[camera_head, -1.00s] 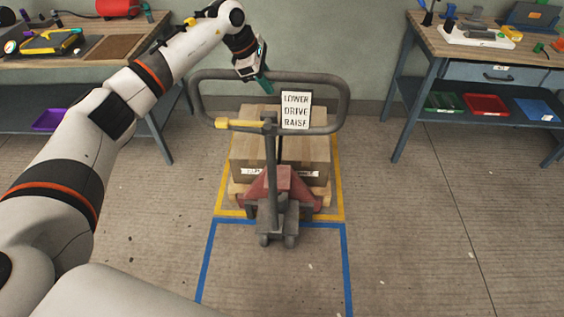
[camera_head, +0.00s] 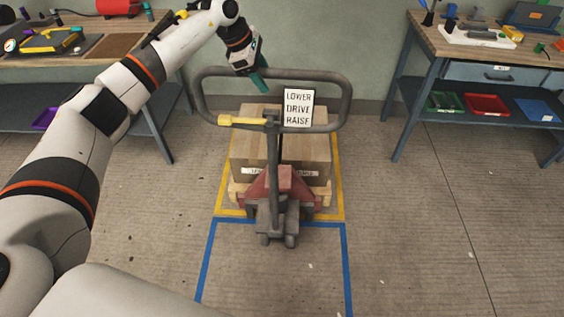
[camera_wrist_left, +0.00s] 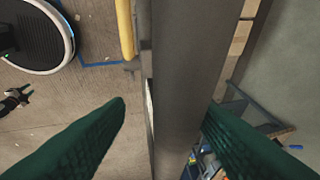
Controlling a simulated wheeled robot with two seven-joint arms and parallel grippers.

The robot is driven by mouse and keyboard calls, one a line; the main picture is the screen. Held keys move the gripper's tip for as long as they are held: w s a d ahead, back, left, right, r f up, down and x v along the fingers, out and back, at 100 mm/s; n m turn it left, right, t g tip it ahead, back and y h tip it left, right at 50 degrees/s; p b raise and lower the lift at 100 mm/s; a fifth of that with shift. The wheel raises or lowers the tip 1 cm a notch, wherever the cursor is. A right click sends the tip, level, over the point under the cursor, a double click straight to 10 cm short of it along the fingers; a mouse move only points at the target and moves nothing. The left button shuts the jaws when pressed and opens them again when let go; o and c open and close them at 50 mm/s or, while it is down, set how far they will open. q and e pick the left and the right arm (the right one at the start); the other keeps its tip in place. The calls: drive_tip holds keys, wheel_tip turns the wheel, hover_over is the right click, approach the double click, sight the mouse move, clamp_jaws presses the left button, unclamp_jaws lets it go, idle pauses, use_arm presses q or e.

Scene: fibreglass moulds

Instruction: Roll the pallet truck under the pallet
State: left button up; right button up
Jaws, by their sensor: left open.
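The pallet truck (camera_head: 286,181) has a red body, dark wheels and a grey loop handle (camera_head: 346,105) with a yellow lever. The forks are hidden. My left gripper (camera_head: 261,86) is open at the handle's top bar. In the left wrist view its green fingers (camera_wrist_left: 163,112) lie on either side of the grey bar, with gaps. A small dark gripper, apparently my right one (camera_wrist_left: 16,98), shows at that view's left edge; its jaws are too small to judge.
A sign reading LOWER, DRIVE, RAISE (camera_head: 298,108) is on the handle. A yellow floor outline (camera_head: 340,185) surrounds the pallet; a blue one (camera_head: 347,265) adjoins in front. Workbenches stand left (camera_head: 160,120) and right (camera_head: 408,90). Floor at the front right is clear.

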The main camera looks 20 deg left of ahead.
use_arm(q)
drive_tip(key=d+p+v, duration=0.1)
drive_tip(key=p+v, duration=0.2)
drive_tip(key=v, duration=0.6)
drive_tip(key=d+r+p+v, duration=0.1)
drive_tip(key=d+p+v, duration=0.1)
drive_tip(key=v, duration=0.8)
drive_tip(key=shift+s+p, duration=0.25)
drive_tip(key=shift+p, duration=0.15)
